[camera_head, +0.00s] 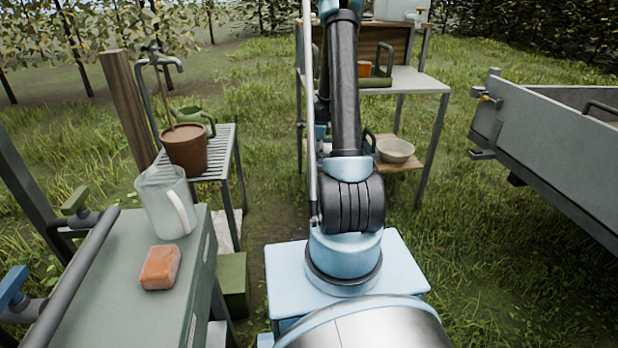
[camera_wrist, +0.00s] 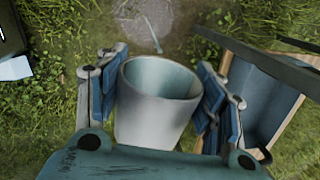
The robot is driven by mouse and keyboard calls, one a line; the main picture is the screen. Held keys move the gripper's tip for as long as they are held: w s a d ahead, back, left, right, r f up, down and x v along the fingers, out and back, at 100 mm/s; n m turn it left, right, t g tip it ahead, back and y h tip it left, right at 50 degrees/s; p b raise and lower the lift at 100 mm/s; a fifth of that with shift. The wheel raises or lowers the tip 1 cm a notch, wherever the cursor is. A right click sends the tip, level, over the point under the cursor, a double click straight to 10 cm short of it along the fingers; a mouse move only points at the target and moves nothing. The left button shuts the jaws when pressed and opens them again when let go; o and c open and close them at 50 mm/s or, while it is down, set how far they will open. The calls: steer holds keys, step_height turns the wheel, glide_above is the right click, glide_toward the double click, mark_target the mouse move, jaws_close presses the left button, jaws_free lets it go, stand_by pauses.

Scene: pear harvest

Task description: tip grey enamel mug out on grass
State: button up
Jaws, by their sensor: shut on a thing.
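The grey enamel mug (camera_wrist: 152,115) fills the middle of the wrist view, pale grey outside with a bluish inside. My gripper (camera_wrist: 160,82) is shut on it, with one blue-padded finger on each side. I look down into its mouth. The inside looks smooth, and I cannot tell whether it holds anything. Grass (camera_wrist: 50,110) shows below and around the mug. In the head view my arm reaches away from the base, and its end and the mug are hidden or cannot be made out.
A pale round slab (camera_wrist: 148,18) lies beyond the mug. A box-like frame (camera_wrist: 262,100) is close on the right. In the head view, a bench with jug (camera_head: 165,203) and soap (camera_head: 160,267) stands left, a workbench (camera_head: 425,82) ahead, a trailer (camera_head: 560,135) right.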

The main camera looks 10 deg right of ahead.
steer(key=shift+a+h, duration=0.2)
steer(key=shift+h, duration=0.4)
stand_by(0.3)
